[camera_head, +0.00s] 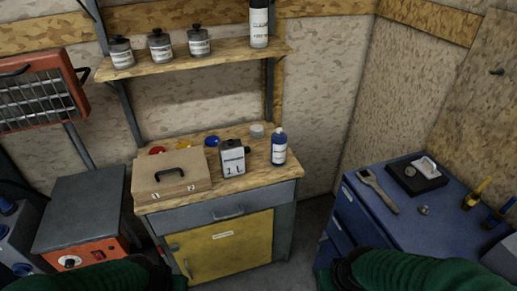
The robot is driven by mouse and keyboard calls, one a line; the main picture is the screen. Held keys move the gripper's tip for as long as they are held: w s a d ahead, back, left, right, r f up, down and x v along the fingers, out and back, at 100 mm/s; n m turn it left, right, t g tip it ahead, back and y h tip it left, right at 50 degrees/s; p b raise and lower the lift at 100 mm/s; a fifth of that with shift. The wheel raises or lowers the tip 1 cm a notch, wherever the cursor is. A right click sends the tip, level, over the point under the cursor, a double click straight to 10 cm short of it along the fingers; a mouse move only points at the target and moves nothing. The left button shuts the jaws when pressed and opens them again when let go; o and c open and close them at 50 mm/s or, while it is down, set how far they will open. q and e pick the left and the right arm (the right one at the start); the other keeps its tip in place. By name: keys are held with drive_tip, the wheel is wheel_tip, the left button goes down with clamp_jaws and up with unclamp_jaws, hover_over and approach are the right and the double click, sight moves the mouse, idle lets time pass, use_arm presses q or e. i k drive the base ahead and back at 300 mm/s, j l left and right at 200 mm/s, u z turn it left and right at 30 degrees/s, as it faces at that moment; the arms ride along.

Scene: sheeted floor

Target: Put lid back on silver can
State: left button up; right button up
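A squarish grey metal can (233,163) with a white "1 L" label stands upright on the wooden top of the workbench. Its top looks dark, and I cannot tell whether its opening is covered. A small silvery round piece (424,210) lies on the blue cabinet at right; it may be a lid, but it is too small to tell. My two green-sleeved arms show at the bottom edge, left and right, well short of the can. Their gripper fingers are not visible.
A tan box (170,178) is left of the can and a blue bottle (279,149) right of it. Several dark-lidded jars stand on the shelf (225,55) above. A brush (377,190) and a black case (416,179) lie on the blue cabinet (357,218). A floor gap separates bench and cabinet.

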sight(231, 152)
drive_tip(key=i+z, duration=0.1)
drive_tip(key=i, duration=0.8)
drive_tip(key=z, duration=1.05)
drive_tip(key=i+j, duration=0.3)
drive_tip(key=j, duration=0.25)
